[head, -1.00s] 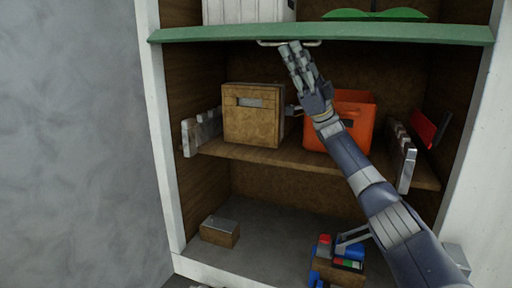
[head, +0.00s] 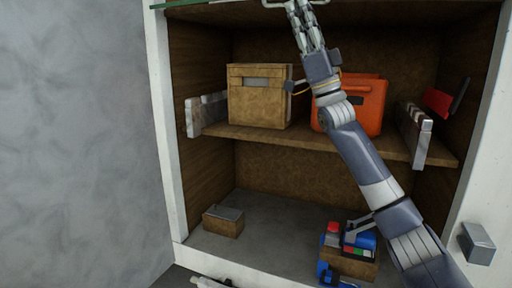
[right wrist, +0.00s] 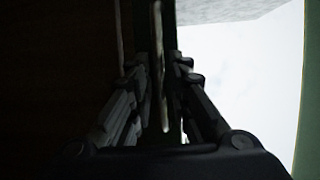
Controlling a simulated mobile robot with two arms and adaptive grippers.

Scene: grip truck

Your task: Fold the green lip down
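The green lip (head: 205,4) runs along the top edge of the cabinet opening; only a thin strip of it shows at the top of the head view. A pale bar handle (head: 272,4) hangs at it, cut by the picture edge. My right gripper (head: 298,6) reaches up to this handle. In the right wrist view its two dark fingers (right wrist: 162,85) close in on either side of a thin upright edge, with little gap between the tips; that view is very dark. A green strip (right wrist: 309,100) shows at its right edge. My left gripper is out of view.
The middle shelf (head: 300,137) holds a brown box (head: 258,100), an orange bin (head: 362,108) and upright books at both ends. A small brown box (head: 223,221) and a blue toy (head: 345,245) stand on the cabinet floor. A grey wall (head: 75,140) is at left.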

